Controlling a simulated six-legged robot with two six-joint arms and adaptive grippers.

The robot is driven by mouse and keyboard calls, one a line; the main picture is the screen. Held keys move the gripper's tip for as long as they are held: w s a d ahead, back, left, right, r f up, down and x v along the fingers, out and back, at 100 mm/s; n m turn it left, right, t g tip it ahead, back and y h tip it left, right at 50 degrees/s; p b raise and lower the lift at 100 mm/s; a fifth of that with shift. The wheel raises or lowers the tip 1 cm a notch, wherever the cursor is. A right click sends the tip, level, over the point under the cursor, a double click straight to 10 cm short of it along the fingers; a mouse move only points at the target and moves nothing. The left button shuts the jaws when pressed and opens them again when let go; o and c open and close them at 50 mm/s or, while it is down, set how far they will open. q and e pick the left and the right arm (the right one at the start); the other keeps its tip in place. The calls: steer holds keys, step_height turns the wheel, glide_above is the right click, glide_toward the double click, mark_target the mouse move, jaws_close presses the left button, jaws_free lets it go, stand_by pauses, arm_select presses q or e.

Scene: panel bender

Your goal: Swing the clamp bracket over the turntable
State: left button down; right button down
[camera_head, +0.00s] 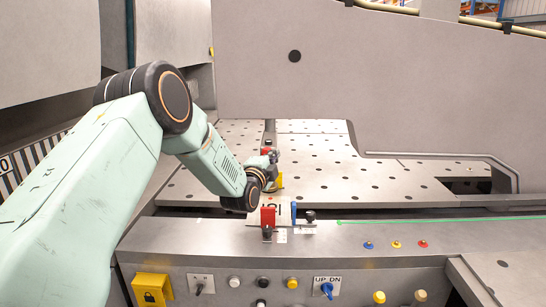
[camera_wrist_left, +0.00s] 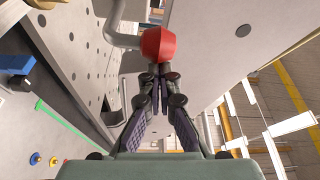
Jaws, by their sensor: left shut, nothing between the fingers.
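My left arm comes in from the left in the head view. My left gripper (camera_head: 270,168) is small there, above the perforated table (camera_head: 330,165). In the left wrist view the fingers of my left gripper (camera_wrist_left: 160,72) are closed together and hold nothing. A red knob-like part (camera_wrist_left: 158,43) shows right at the fingertips; I cannot tell whether they touch it. In the head view a small red part (camera_head: 265,151) shows beside the gripper, partly hidden. I cannot clearly make out the clamp bracket or the turntable. My right gripper is not in view.
A front console carries a red block (camera_head: 268,216), a blue lever (camera_head: 293,212) and several buttons, with a blue UP/DN switch (camera_head: 326,289) below. A large grey side panel (camera_head: 380,80) rises behind the table. A bent grey rail (camera_head: 450,157) lies at the right.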

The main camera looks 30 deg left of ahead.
arm_select(q)
steer(key=shift+s+a, duration=0.25)
steer(key=shift+a+f, duration=0.1)
steer(key=shift+a, duration=0.05)
steer(key=shift+w+d, duration=0.1)
steer(key=shift+d, duration=0.1)
